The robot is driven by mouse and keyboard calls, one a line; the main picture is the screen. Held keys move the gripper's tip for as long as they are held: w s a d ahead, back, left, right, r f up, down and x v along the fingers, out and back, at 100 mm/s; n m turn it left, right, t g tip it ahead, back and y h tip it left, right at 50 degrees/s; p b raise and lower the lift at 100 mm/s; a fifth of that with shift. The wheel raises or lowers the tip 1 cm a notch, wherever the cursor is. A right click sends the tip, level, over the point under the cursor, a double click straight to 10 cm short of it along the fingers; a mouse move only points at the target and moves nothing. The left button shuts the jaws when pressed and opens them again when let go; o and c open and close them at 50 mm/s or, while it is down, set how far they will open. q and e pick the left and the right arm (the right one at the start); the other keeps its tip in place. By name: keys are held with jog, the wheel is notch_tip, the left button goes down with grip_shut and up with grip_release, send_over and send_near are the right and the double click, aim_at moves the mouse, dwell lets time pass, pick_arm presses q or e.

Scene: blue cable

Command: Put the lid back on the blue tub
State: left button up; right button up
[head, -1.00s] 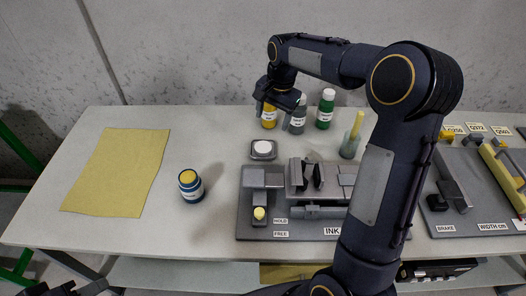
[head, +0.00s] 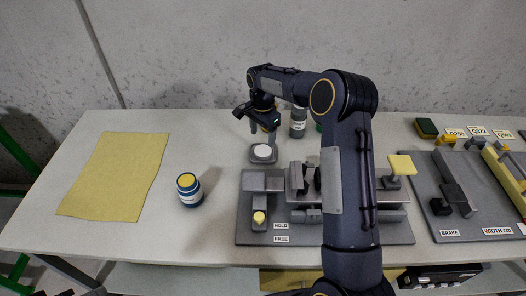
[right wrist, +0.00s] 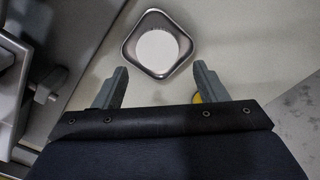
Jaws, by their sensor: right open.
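The blue tub (head: 189,192) stands upright on the table, left of centre, with a white label and a yellow top face. A white disc (head: 262,151) sits on a small grey square dish (head: 254,158) near the table's middle; I cannot tell for sure that it is the lid. My right gripper (head: 264,130) is open and empty, pointing down just above and behind the dish. In the right wrist view the disc (right wrist: 158,52) and dish (right wrist: 131,47) lie just beyond the open fingertips (right wrist: 160,80), apart from them. My left gripper is not visible.
A grey bottle (head: 298,124) stands right of the gripper; a green one is mostly hidden by my arm. A grey fixture (head: 262,215) stands in front of the dish, and another board (head: 470,200) is at right. A yellow sheet (head: 115,175) lies at left.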

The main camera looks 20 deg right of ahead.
aim_at(263, 150)
jog(key=shift+f, duration=0.55)
jog(key=shift+s+f+p, duration=0.2)
jog(key=shift+f+p, duration=0.25)
jog(key=shift+f, duration=2.15)
jog(key=shift+c, duration=0.4)
jog(key=c, duration=0.7)
jog(key=shift+o, duration=0.2)
jog(key=shift+r, duration=0.1)
